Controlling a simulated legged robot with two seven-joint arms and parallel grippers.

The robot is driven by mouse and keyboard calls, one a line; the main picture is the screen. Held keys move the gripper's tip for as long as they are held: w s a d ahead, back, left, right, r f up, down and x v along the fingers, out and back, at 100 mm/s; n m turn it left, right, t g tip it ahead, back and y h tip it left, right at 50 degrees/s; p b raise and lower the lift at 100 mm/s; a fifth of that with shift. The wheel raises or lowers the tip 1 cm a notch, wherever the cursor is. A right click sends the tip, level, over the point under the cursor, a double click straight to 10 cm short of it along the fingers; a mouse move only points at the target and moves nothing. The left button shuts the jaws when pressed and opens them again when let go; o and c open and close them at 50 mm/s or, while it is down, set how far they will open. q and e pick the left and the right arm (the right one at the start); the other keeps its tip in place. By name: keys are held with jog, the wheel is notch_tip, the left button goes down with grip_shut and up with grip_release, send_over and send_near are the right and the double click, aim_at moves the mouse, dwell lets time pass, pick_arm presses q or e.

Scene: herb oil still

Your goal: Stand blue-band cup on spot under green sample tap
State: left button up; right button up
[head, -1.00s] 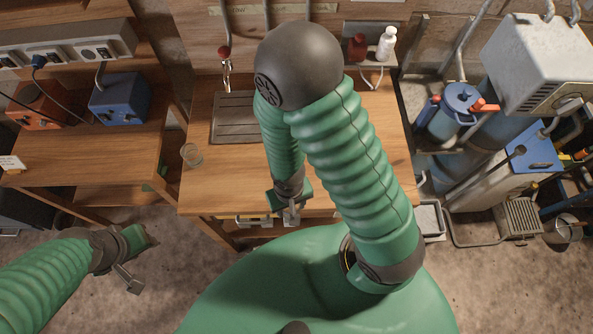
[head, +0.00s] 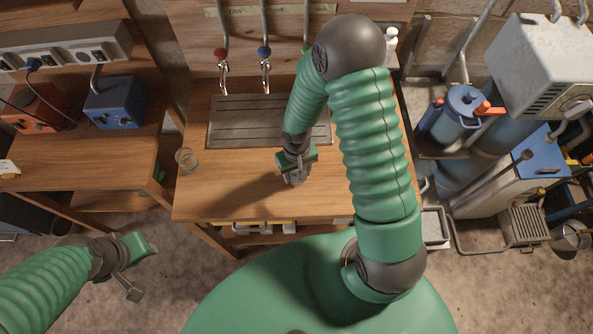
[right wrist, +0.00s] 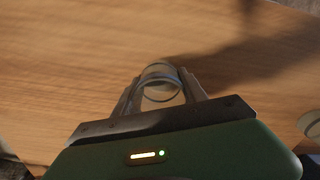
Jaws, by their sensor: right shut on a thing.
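My right gripper (head: 295,176) is over the front middle of the wooden table, shut on a small clear cup. The cup shows between the fingers in the right wrist view (right wrist: 161,82), with a bluish-grey band near its rim. In the head view the gripper mostly covers it, and I cannot tell whether it touches the table. The green sample tap (head: 306,47) is at the back, right of the blue tap, partly behind my right arm. The spot under it is hidden by that arm. My left gripper (head: 135,272) hangs over the floor at left, its jaw opening unclear.
A grooved metal drain tray (head: 235,122) lies below the red tap (head: 221,54) and blue tap (head: 264,52). Another clear glass (head: 187,160) stands at the table's left edge. A white bottle (head: 391,42) is at the back right. The table front (head: 230,195) is clear.

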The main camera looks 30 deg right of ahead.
jog(key=shift+d+f, duration=0.1)
jog(key=shift+d, duration=0.1)
jog(key=o, duration=1.1)
jog(key=shift+o, duration=1.1)
jog(key=shift+a, duration=0.1)
jog(key=shift+o, duration=0.2)
jog(key=shift+a, duration=0.15)
